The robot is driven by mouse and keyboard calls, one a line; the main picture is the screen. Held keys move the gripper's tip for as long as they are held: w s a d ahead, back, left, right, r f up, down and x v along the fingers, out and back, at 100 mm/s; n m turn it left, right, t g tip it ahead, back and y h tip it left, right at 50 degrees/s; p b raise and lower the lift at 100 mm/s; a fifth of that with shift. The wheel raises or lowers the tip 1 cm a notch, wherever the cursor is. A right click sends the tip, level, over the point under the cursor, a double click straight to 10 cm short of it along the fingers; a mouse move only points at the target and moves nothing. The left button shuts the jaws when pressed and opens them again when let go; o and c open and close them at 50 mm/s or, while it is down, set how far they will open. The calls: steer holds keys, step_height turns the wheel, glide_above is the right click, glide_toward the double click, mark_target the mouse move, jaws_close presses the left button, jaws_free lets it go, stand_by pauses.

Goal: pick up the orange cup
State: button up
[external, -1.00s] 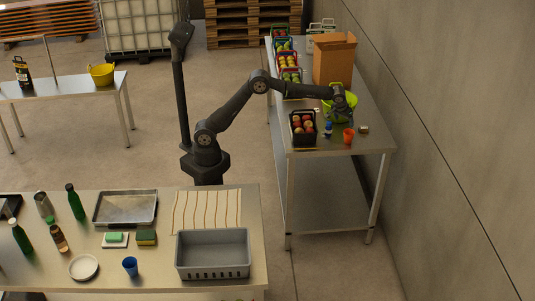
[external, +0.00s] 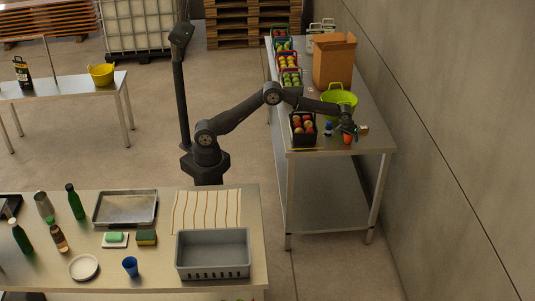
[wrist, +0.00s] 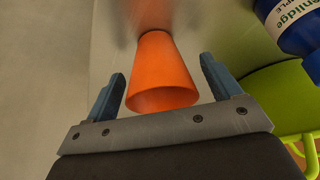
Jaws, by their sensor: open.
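The orange cup (external: 347,139) stands near the front edge of the steel table in the external view, partly hidden by my gripper (external: 347,130) above it. In the wrist view the orange cup (wrist: 161,74) lies between the two blue fingers of my gripper (wrist: 161,80). The gripper is open, with a gap visible on both sides of the cup.
A blue-capped bottle (wrist: 292,20) and a lime green basket (wrist: 270,98) are right of the cup in the wrist view. A black crate of apples (external: 302,128) stands left of the gripper. A cardboard box (external: 334,62) stands further back.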

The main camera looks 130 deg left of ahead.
steer(key=shift+a+f, duration=0.25)
steer(key=shift+f, duration=0.4)
steer(key=c, duration=1)
steer(key=shift+r, duration=0.1)
